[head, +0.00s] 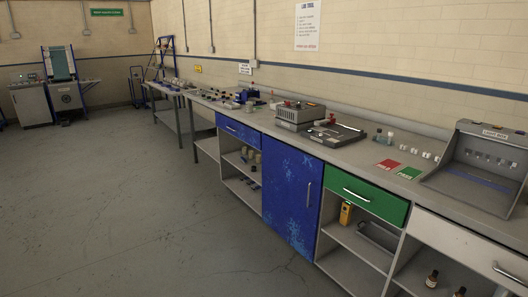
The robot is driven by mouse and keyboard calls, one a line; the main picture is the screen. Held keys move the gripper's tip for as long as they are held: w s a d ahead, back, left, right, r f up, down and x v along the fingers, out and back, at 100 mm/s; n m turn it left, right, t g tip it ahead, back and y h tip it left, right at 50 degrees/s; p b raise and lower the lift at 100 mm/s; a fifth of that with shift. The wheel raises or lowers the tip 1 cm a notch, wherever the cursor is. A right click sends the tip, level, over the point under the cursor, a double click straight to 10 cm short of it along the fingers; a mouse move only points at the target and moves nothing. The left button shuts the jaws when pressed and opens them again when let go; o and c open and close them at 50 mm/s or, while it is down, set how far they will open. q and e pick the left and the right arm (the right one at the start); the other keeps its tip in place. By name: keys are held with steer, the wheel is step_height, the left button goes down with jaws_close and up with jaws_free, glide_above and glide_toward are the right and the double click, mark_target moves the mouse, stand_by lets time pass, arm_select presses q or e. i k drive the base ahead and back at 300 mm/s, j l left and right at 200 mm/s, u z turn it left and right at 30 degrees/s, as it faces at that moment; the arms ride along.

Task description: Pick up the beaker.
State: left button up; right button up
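I cannot single out a beaker with certainty at this distance. Several other small vessels and parts stand farther along the bench, too small to tell apart. Neither of my grippers is in view.
A grey box device (299,115) and a flat dark device (336,134) sit mid-bench. A light box (478,168) stands at right. Below are a blue door (290,195), a green drawer (362,195) and open shelves. The floor (130,210) at left is clear.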

mark_target(249, 104)
steer(key=i, duration=0.7)
steer(key=i+u, duration=0.1)
steer(key=i, duration=0.6)
steer(key=i+l, duration=0.15)
steer(key=i, duration=0.55)
steer(key=i+l+u, duration=0.15)
steer(key=i, duration=0.55)
steer(key=i+j+z, duration=0.1)
steer(key=i+j, duration=0.2)
steer(key=i+j+z, duration=0.1)
steer(key=i+j, duration=0.25)
steer(key=i+j+z, duration=0.1)
steer(key=i+j, duration=0.25)
steer(key=i+j+z, duration=0.1)
steer(key=i+j, duration=0.2)
steer(key=i+j+z, duration=0.15)
steer(key=i+j, duration=0.15)
steer(key=j, duration=0.25)
steer(key=i+j+z, duration=0.1)
steer(key=i+j, duration=0.15)
steer(key=j, duration=0.2)
steer(key=i+j+z, duration=0.1)
steer(key=i+j, duration=0.2)
steer(key=j, duration=0.15)
